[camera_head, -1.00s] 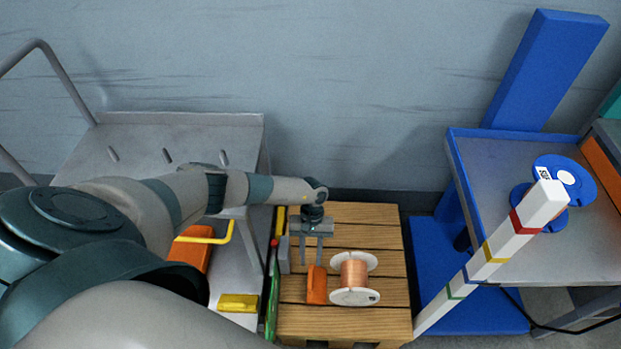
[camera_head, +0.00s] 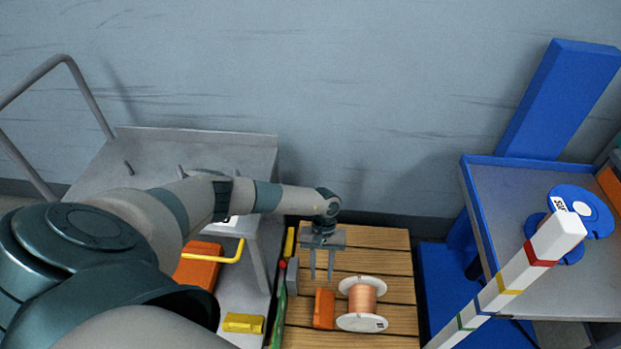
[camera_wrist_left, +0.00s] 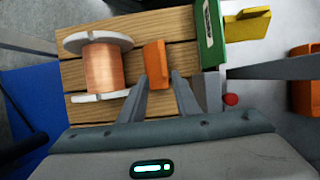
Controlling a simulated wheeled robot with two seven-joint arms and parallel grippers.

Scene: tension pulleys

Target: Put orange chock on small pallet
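The orange chock (camera_head: 324,308) stands on the slatted wooden small pallet (camera_head: 391,262), just left of the copper spool. It also shows in the left wrist view (camera_wrist_left: 156,64), on the pallet boards (camera_wrist_left: 181,22). My left gripper (camera_head: 321,279) is open and empty, with its fingers pointing down behind the chock in the head view. A small gap shows between fingertips and chock there. In the left wrist view the fingers (camera_wrist_left: 159,77) spread to either side of the chock's near end, not closed on it. My right gripper is in no view.
A white-flanged copper spool (camera_head: 362,300) stands close right of the chock. A grey block (camera_head: 292,277) and a green item (camera_head: 280,312) line the pallet's left edge. A yellow chock (camera_head: 243,322) lies further left. A blue-edged cart (camera_head: 507,210) stands right.

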